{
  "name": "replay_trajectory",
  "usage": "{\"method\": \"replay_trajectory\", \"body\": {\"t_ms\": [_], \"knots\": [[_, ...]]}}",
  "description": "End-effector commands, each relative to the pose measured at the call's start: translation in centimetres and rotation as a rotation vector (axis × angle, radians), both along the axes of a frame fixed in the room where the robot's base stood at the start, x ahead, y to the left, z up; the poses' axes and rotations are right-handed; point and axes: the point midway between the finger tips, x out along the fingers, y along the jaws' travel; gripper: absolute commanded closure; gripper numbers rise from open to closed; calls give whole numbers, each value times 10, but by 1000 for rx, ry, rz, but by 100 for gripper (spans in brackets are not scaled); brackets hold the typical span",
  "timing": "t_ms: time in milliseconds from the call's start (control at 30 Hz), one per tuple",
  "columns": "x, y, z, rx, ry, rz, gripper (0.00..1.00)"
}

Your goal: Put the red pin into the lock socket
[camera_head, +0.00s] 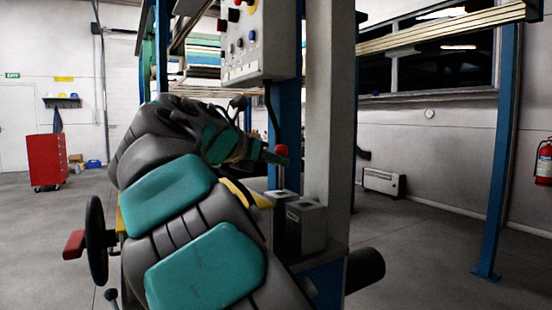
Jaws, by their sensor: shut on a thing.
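The red pin (281,151) stands upright, with a round red knob on a thin shaft. My gripper (275,158) is shut on it just below the knob, reaching in from the left. Two grey blocks stand side by side below: a rear left block (281,198) and a front right block (306,222) with a dark mark on top. The pin's shaft drops toward the rear block's top. I cannot tell whether its tip is inside that block or just above it, nor which block is the lock socket.
A pale post (329,120) rises right behind the blocks, beside a blue column. A control box (257,40) with buttons hangs above. A black handwheel (95,240) is at left. A red cabinet (47,160) stands far left. The floor at right is open.

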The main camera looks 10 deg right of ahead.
Motion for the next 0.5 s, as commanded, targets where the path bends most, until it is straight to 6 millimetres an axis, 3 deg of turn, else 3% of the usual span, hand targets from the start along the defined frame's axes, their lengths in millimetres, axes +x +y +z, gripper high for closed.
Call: {"method": "replay_trajectory", "body": {"t_ms": [500], "knots": [[0, 0, -14, 0, 0, 0, 100]]}}
